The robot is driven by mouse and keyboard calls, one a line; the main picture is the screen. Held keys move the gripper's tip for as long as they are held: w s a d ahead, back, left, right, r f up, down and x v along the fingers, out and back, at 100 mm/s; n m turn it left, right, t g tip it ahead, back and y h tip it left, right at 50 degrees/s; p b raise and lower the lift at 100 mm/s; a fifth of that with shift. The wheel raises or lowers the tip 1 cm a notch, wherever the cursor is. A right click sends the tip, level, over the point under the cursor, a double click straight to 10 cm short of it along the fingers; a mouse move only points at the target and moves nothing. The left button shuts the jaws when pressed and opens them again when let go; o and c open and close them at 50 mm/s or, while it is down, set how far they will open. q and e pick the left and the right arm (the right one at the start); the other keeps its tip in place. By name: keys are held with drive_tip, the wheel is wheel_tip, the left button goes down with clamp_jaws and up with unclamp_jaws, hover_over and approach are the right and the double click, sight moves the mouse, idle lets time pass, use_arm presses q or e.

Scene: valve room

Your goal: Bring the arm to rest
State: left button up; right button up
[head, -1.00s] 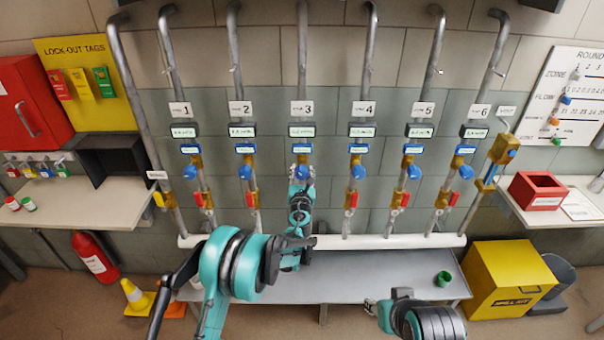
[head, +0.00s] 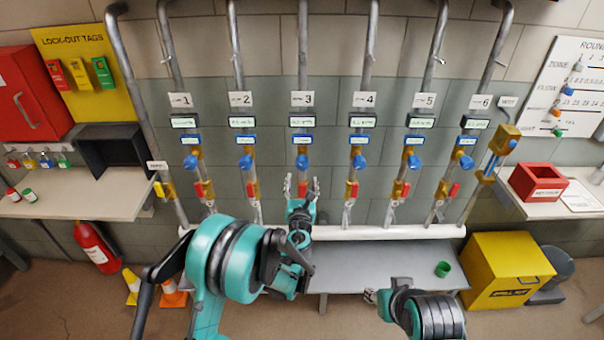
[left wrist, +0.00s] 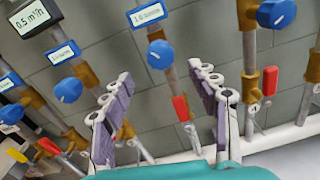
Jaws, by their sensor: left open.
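My left gripper (head: 302,181) is open and empty in front of line 3, below its blue knob (head: 302,162). The red lever of line 3 (head: 302,190) is partly hidden behind the fingers. In the left wrist view both fingers of the left gripper (left wrist: 166,82) stand apart with nothing between them but the wall and pipes behind. A blue knob (left wrist: 160,54) and a red lever (left wrist: 181,107) show beyond the gap. My right gripper (head: 371,296) is low over the bench, small and mostly hidden by its own arm, so its jaws cannot be read.
Several numbered pipes with knobs and levers line the wall above a white header pipe (head: 400,232). A grey bench (head: 350,280) carries a green cup (head: 443,269). A yellow bin (head: 505,270) stands at right, with side shelves beyond. Cones and a red extinguisher (head: 95,247) stand at left.

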use_arm(q)
drive_tip(key=shift+s, duration=0.65)
drive_tip(key=s+a+r+n+g+y, duration=0.2)
drive_tip(key=s+a+r+n+g, duration=0.15)
drive_tip(key=s+a+n, duration=0.5)
drive_tip(key=s+a+r+n+g+y, duration=0.2)
drive_tip(key=s+a+r+n, duration=0.3)
drive_tip(key=a+n, duration=0.55)
drive_tip(key=s+f+n+g+h, duration=0.1)
drive_tip(key=s+f+n+g, duration=0.1)
drive_tip(key=s+n, duration=0.7)
drive_tip(key=s+d+f+n+g+h, duration=0.1)
drive_tip(key=s+f+n+g+h, duration=0.1)
drive_tip(key=s+n, duration=0.8)
drive_tip(key=s+f+g, duration=0.1)
drive_tip(key=s, duration=0.4)
drive_tip(key=shift+d+f+h, duration=0.2)
drive_tip(key=shift+f+h, duration=0.1)
drive_tip(key=shift+f, duration=0.1)
